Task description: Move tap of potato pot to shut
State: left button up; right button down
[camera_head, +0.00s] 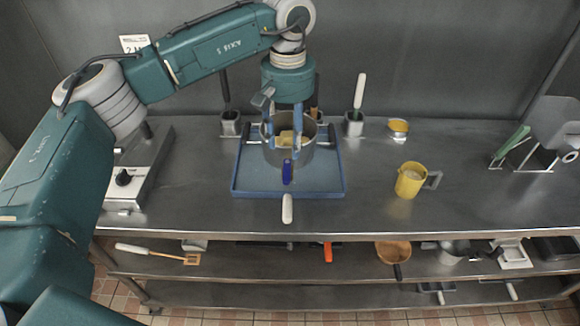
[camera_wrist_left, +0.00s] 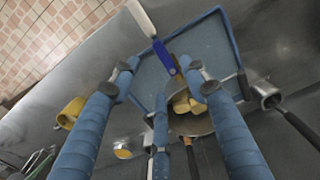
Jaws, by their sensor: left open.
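The metal pot (camera_head: 308,157) stands on a blue tray (camera_head: 332,181) and holds yellow potato pieces (camera_wrist_left: 184,103). A dark blue lever (camera_head: 287,172), which looks like the tap, points toward the front of the pot; it also shows in the left wrist view (camera_wrist_left: 165,58). A white handle (camera_head: 287,208) lies in line in front of it; whether they join is unclear. My left gripper (camera_head: 284,147) points down over the pot, open, its blue fingers partly hiding the pot. In the left wrist view, the lever lies between the fingertips (camera_wrist_left: 158,66), with no clear contact. The right gripper is out of view.
A yellow jug (camera_head: 410,180) and a small yellow-filled bowl (camera_head: 398,127) stand to the right. Holders with upright utensils (camera_head: 353,124) stand behind the tray. A knobbed appliance (camera_head: 128,182) is at left. The counter between jug and right-hand rack (camera_head: 545,152) is clear.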

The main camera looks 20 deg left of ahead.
aim_at(289, 176)
pick_arm(q)
notch_tip(289, 176, down, 9)
jog(key=shift+d+r+p, duration=0.1)
jog(key=shift+p, duration=1.15)
jog(key=shift+f, duration=0.8)
grip_shut()
